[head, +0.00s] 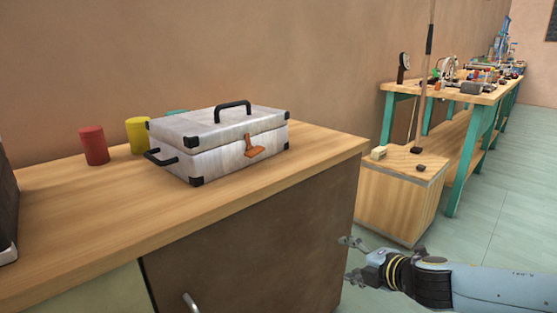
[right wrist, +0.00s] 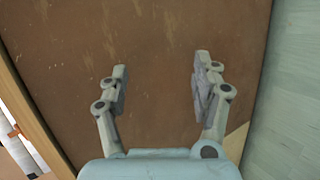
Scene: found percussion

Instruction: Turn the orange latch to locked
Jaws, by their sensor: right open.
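The orange latch (head: 255,147) is on the front face of a silver-grey case (head: 215,160) with black corners. The case stands closed on the wooden cabinet top. The latch looks like a small lever with a wider part at its lower end. My right gripper (head: 347,259) is open and empty, low in front of the cabinet and well to the right of and below the latch. In the right wrist view its two fingers (right wrist: 160,82) are apart, with the brown cabinet front behind them. My left gripper is not in view.
The cabinet top (head: 110,215) is clear in front of the case. A wooden box (head: 395,200) and a workbench (head: 470,93) stand at the right.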

